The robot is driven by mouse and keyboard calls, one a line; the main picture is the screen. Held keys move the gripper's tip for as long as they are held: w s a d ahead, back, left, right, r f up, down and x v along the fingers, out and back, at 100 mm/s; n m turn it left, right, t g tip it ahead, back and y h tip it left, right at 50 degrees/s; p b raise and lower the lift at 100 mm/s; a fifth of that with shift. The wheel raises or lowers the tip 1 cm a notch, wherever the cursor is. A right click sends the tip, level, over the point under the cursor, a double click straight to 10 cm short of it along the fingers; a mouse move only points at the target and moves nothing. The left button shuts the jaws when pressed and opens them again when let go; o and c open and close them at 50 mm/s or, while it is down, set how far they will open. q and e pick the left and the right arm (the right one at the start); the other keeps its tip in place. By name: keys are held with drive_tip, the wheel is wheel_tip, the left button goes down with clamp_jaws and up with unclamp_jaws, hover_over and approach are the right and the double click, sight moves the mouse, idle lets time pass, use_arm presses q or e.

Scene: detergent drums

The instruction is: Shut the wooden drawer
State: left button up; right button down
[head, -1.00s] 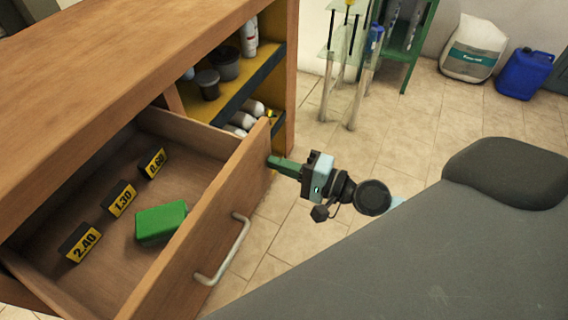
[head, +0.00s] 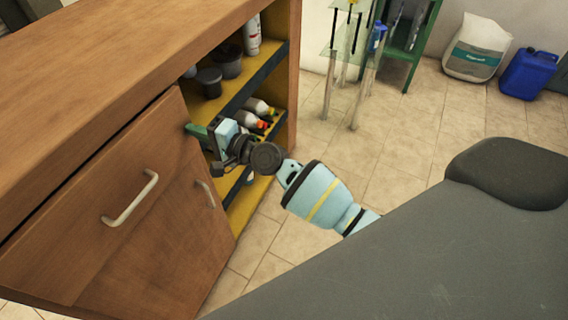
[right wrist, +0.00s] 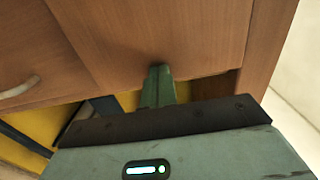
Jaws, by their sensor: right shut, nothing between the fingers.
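The wooden drawer (head: 100,205) is pushed in, its front up against the cabinet under the worktop. Its inside is hidden, and I cannot tell whether a slight gap is left. Its pale bar handle (head: 130,200) faces outward. My right gripper (head: 194,130) is shut and empty, its green fingers at the right end of the drawer front. In the right wrist view the fingertips (right wrist: 158,72) point at the wooden panel and seem to touch it. My left gripper is out of view.
The wooden cabinet's worktop (head: 120,60) is bare. Yellow open shelves (head: 275,85) with bottles and dark pots are right beside my right gripper. A second handle (head: 205,194) is on the panel below. A white sack (head: 478,48) and a blue canister (head: 528,75) stand on the tiled floor behind.

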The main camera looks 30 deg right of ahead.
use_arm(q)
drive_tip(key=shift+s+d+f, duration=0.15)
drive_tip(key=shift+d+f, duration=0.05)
use_arm(e)
drive_tip(key=shift+r+x, duration=0.25)
drive_tip(key=shift+x, duration=0.85)
drive_tip(key=shift+r, duration=0.15)
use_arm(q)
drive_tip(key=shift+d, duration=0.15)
use_arm(e)
drive_tip(key=shift+s, duration=0.1)
